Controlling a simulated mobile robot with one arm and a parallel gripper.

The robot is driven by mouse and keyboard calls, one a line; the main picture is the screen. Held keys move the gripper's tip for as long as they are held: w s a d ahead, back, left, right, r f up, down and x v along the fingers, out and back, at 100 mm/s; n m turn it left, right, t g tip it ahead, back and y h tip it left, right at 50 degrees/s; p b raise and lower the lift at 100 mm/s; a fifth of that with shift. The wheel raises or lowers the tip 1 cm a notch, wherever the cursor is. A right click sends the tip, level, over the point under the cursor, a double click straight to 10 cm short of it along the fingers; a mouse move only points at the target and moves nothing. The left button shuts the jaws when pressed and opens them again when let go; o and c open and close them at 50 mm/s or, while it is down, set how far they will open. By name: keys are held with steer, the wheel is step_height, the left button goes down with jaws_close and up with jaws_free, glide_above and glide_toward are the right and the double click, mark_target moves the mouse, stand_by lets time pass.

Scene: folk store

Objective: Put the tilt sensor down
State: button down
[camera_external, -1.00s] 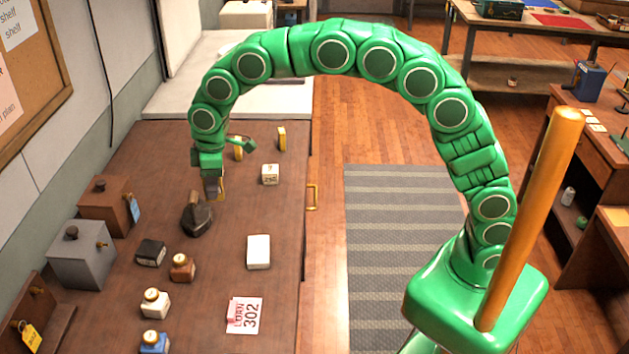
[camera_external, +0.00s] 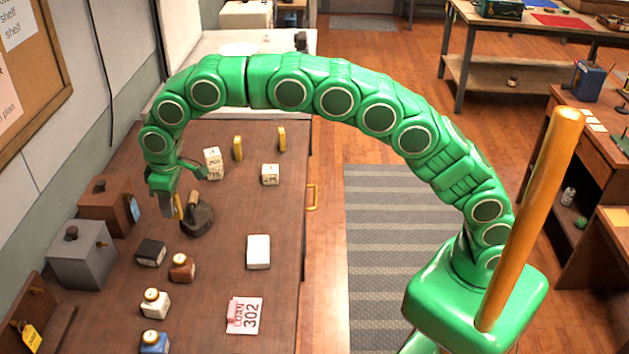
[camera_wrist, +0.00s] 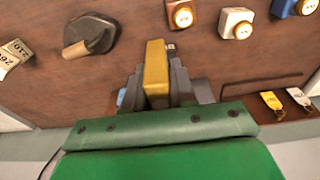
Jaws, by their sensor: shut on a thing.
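My gripper (camera_external: 173,208) is shut on a yellow block, the tilt sensor (camera_external: 179,206), above the brown table at the left of the external view. In the wrist view the tilt sensor (camera_wrist: 156,72) stands out between the grey fingers of my gripper (camera_wrist: 162,80). Its lower part is hidden by the fingers. Two similar yellow blocks stand farther back on the table, one (camera_external: 238,148) beside a white numbered block and one (camera_external: 282,139) to its right. I cannot tell whether the held sensor touches the table.
A dark tool with a wooden handle (camera_external: 198,218) lies just right of my gripper. Brown (camera_external: 107,204) and grey (camera_external: 81,253) boxes stand along the wall. A black block (camera_external: 151,252) and several small bottles are nearer. The table's right part has free room around a white block (camera_external: 258,252).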

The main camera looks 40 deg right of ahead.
steer(key=shift+w+a+f, duration=1)
steer(key=shift+w+f, duration=0.1)
steer(key=shift+f, duration=0.15)
steer(key=shift+w+a+f, duration=1)
steer(key=shift+w+f, duration=0.05)
steer(key=shift+f, duration=0.15)
steer(key=shift+w+a+f, duration=1)
steer(key=shift+w+f, duration=0.1)
steer(key=shift+f, duration=0.15)
steer(key=shift+w+a+f, duration=0.1)
steer(key=shift+w+f, duration=0.05)
steer(key=shift+f, duration=0.1)
steer(key=shift+f, duration=1.55)
steer(key=shift+f, duration=0.1)
steer(key=c, duration=0.9)
jaws_free()
steer(key=shift+a, duration=0.1)
